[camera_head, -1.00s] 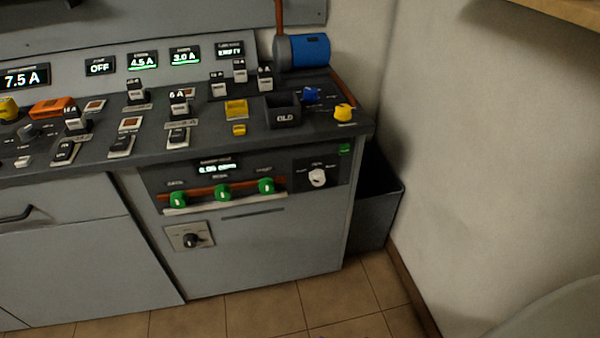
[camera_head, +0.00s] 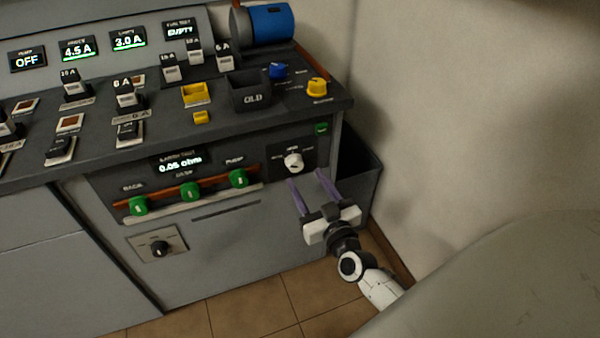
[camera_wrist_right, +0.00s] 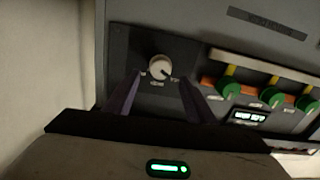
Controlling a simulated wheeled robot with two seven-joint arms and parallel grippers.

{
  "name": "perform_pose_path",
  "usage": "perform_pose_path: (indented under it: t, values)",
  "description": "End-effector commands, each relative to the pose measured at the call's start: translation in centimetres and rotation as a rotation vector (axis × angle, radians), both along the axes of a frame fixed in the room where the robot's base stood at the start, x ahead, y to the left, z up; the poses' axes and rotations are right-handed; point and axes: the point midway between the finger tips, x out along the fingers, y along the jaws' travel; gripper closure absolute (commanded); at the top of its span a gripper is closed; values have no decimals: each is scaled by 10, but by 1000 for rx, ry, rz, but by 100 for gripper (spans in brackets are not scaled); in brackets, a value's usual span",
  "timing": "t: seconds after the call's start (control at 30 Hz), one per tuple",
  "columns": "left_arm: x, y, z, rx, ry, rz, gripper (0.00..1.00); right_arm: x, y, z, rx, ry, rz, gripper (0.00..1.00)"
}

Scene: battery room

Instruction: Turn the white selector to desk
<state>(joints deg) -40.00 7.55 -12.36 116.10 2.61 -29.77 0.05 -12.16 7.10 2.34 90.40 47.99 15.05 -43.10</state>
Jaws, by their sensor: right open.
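The white selector (camera_head: 293,162) is a round knob on a dark plate at the right end of the desk's front panel. Small labels surround it, too small to read surely. In the right wrist view the white selector (camera_wrist_right: 159,68) sits just beyond the fingertips, between their lines. My right gripper (camera_head: 306,180) is open and empty, just below and in front of the selector, apart from it. Its two purple fingers also show in the right wrist view (camera_wrist_right: 160,88). My left gripper is not in view.
Green knobs (camera_head: 188,192) line the panel left of the selector, below a lit display. A black rotary switch (camera_head: 159,249) is lower left. A yellow knob (camera_head: 317,87) and blue knob (camera_head: 278,71) stand on the desktop above. A dark bin (camera_head: 358,185) and the wall are to the right.

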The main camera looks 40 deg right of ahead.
Motion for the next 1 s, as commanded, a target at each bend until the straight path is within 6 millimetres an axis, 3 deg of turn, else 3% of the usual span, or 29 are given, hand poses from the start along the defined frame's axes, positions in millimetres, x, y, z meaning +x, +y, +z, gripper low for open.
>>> perform_pose_path:
  t: [0.1, 0.3, 0.67, 0.9, 1.0]
  values:
    - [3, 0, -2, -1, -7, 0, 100, 22, -5, -1, 0, -1, 1, 50]
    - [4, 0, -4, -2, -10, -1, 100, 43, -9, -1, -1, 1, 1, 50]
    - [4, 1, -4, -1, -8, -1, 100, 48, -10, -1, -1, 2, 3, 50]
    - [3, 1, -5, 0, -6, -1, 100, 48, -10, -1, -1, 2, 3, 90]
    - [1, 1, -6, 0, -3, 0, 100, 48, -10, -1, 0, 2, 3, 91]
